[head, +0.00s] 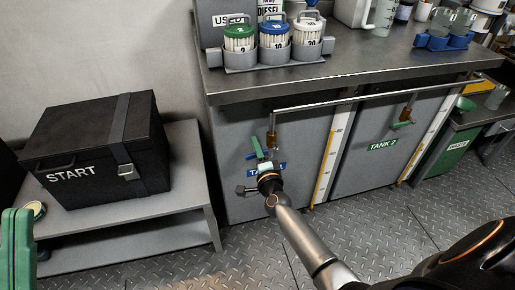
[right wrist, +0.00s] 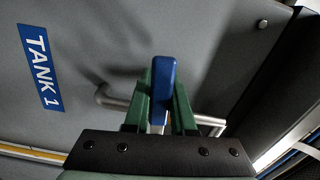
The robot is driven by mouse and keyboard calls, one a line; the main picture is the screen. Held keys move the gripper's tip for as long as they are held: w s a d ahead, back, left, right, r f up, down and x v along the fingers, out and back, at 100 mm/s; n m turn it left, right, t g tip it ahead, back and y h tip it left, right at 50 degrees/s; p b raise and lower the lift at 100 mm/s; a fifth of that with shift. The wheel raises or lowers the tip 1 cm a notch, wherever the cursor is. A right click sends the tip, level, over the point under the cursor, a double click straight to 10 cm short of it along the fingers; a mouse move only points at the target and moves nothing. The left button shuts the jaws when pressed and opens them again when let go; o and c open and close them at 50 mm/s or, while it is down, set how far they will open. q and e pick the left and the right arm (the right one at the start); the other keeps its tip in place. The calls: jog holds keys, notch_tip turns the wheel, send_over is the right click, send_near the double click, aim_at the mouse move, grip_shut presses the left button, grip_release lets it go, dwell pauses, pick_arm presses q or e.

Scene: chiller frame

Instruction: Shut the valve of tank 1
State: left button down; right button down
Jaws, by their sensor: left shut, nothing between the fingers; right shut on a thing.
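The tank 1 valve has a blue handle (right wrist: 162,90), which stands between the green fingers of my right gripper (right wrist: 160,108) in the right wrist view. In the head view, a bit of this blue handle (head: 251,156) shows beside my right gripper (head: 263,148), which is shut on it. My arm and gripper hide most of the valve. The blue TANK 1 label (right wrist: 40,68) is clear in the right wrist view and partly covered in the head view. My left gripper (head: 17,240) is shut and empty at the left edge.
Tank 2 has a green label (head: 382,146) and a green valve handle (head: 402,125) to the right. A pipe (head: 340,99) runs along the front below the countertop (head: 350,65). A black START box (head: 95,150) sits on a low grey bench (head: 185,185) at left.

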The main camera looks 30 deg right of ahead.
jog(key=shift+a+r+m, duration=0.1)
jog(key=shift+r+m, duration=0.4)
jog(key=shift+m, duration=0.6)
jog(key=shift+r, duration=0.2)
jog(key=c, duration=0.7)
grip_release()
jog(key=shift+c, duration=0.2)
jog(key=shift+s+f, duration=0.1)
jog(key=shift+s+p, duration=0.25)
jog(key=shift+p, duration=0.05)
jog(key=p+v, duration=0.2)
jog(key=v, duration=0.9)
jog(key=shift+s, duration=0.4)
